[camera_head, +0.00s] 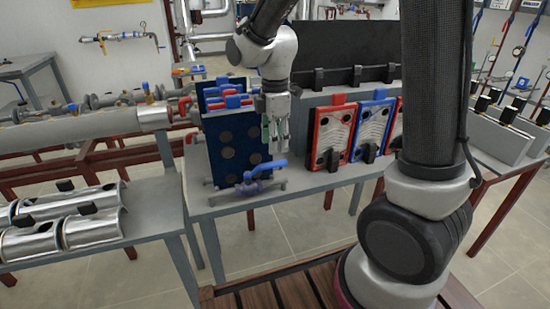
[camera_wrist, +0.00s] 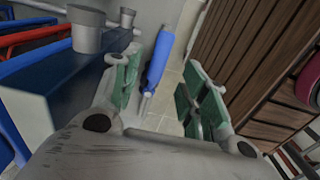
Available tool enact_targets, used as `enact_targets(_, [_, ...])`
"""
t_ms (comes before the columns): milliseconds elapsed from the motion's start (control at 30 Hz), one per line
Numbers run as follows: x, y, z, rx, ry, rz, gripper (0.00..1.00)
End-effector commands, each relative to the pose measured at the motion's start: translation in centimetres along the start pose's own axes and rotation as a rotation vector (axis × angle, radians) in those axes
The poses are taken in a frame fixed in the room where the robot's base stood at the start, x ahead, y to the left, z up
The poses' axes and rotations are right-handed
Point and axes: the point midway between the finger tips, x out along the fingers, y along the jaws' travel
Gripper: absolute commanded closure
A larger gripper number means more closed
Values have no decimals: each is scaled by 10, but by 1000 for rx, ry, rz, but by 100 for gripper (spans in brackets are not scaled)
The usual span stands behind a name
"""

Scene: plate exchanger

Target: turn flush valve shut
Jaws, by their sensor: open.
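The flush valve (camera_head: 250,187) sits low at the front of the blue plate exchanger (camera_head: 226,150). Its blue lever handle (camera_head: 266,168) points to the right and slightly up in the head view. My gripper (camera_head: 275,149) hangs pointing down, just above the handle's right end. In the wrist view the blue handle (camera_wrist: 158,58) shows between the two green-padded fingers of my gripper (camera_wrist: 163,66), nearer the left finger. The fingers are open. I cannot tell whether either one touches the handle. The valve body is mostly hidden in the wrist view.
Red and blue framed plates (camera_head: 332,137) stand on the grey bench (camera_head: 310,180) to the right. Metal cylinders (camera_head: 62,222) lie on the left table. A large pipe (camera_head: 75,128) runs in from the left. A wooden slatted platform (camera_head: 290,293) lies in front.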

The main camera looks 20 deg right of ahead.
Motion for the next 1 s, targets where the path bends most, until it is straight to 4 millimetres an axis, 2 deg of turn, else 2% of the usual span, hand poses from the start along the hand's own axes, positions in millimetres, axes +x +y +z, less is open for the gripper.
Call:
enact_targets(200, [39,-2,1,3,-2,-5,56])
enact_targets(333, [55,-1,0,3,-2,-4,56])
enact_targets(467, [62,-1,0,4,-1,-2,56])
enact_targets(700, [63,-1,0,4,0,-1,56])
enact_targets(767, [63,-1,0,4,0,-1,65])
enact_targets(933, [63,-1,0,4,0,-1,96])
enact_targets(1000, [63,-1,0,4,0,-1,100])
